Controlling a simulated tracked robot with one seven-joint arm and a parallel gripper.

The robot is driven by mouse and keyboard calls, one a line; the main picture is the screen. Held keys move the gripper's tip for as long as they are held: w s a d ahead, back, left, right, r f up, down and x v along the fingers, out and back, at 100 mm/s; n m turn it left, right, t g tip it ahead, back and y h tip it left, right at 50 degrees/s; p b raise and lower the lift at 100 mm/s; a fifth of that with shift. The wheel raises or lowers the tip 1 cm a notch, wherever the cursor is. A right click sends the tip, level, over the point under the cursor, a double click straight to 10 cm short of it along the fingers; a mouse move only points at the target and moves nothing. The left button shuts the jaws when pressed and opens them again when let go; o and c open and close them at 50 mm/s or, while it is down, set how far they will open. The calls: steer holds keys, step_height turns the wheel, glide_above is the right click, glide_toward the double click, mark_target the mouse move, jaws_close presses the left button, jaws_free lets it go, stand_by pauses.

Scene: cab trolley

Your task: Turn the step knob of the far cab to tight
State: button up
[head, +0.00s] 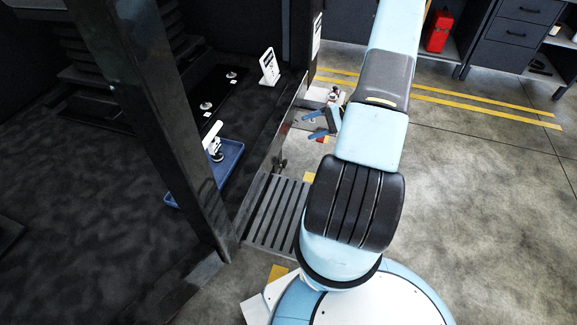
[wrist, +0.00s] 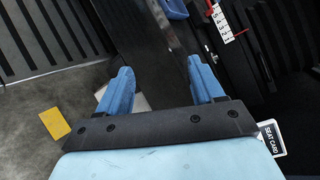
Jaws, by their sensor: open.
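A small dark knob-like part (head: 279,163) sits low at the cab's edge, just above the slatted step (head: 272,212) in the head view. I cannot tell its setting, or whether it is the step knob of the far cab. My gripper (head: 311,126) is open with blue fingers, and is above and right of that part in the picture. In the wrist view my gripper (wrist: 160,64) shows apart fingers with nothing between them, over a dark cab edge. No knob is clear in that view.
A dark pillar (head: 150,110) stands at left. A blue tray (head: 226,165) and a white card (head: 269,67) are inside the cab. The wrist view shows a yellow patch (wrist: 55,123), a marked white tag (wrist: 222,22) and a SEAT CARD label (wrist: 270,137). Open floor (head: 470,200) lies right.

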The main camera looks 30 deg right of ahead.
step_height(320, 180, down, 9)
steer(key=s+d+m+t, duration=0.2)
steer(key=m+t, duration=0.1)
steer(key=t, duration=0.1)
steer(key=m+t+h, duration=0.1)
steer(key=m+t, duration=0.3)
steer(key=t, duration=0.1)
glide_toward(283, 163)
steer(key=w+a+f, duration=0.1)
steer(key=w+a, duration=0.3)
steer(key=w, duration=0.2)
steer(key=shift+a, duration=0.2)
steer(key=shift+c, duration=0.2)
